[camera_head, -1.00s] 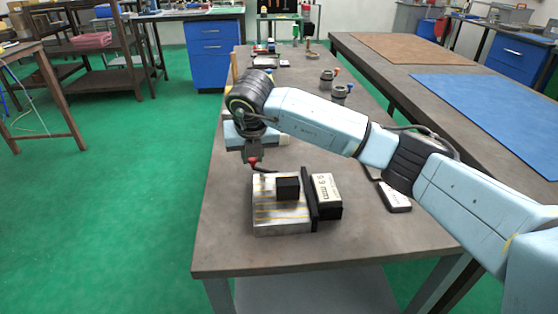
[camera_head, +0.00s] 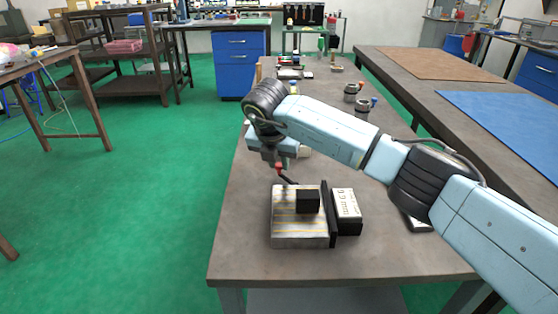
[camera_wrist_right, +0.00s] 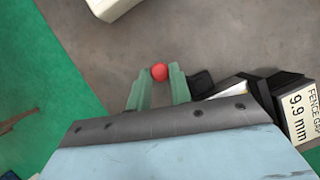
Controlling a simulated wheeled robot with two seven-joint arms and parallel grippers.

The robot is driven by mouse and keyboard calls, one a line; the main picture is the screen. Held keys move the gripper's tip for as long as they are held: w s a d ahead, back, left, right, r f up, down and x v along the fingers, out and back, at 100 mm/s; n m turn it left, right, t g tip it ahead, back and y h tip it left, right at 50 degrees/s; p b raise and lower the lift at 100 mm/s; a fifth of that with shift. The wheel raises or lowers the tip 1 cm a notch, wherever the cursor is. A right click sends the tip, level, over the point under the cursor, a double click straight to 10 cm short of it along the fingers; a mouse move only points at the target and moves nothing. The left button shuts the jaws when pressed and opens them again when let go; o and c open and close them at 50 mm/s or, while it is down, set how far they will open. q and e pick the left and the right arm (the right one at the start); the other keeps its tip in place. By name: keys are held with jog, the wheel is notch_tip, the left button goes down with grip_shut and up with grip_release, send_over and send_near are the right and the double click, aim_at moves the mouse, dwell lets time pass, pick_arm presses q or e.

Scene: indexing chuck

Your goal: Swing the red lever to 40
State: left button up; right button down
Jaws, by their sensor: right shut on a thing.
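The red knob of the lever (camera_head: 280,168) shows just under my right gripper (camera_head: 279,162). Its dark arm runs down and right toward the silver block with yellow lines (camera_head: 292,235), which has a black cube (camera_head: 307,201) on top. In the right wrist view the red knob (camera_wrist_right: 159,72) is between the green fingertips (camera_wrist_right: 158,82), and the gripper is shut on it. The lever's pivot is mostly hidden, and I cannot read a scale. My left gripper is not in view.
The bench front (camera_head: 340,265) is clear.

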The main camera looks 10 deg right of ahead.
jog(key=shift+w+r, duration=0.1)
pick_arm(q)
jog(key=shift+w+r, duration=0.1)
pick_arm(e)
jog(key=c, duration=1.3)
grip_release()
jog(key=shift+o, duration=0.2)
jog(key=shift+r, duration=0.25)
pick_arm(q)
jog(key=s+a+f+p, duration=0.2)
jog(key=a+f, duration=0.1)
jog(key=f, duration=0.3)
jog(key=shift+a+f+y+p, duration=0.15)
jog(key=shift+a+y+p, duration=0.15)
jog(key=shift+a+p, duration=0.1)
pick_arm(e)
jog(key=v, duration=1.3)
jog(key=shift+f, duration=0.15)
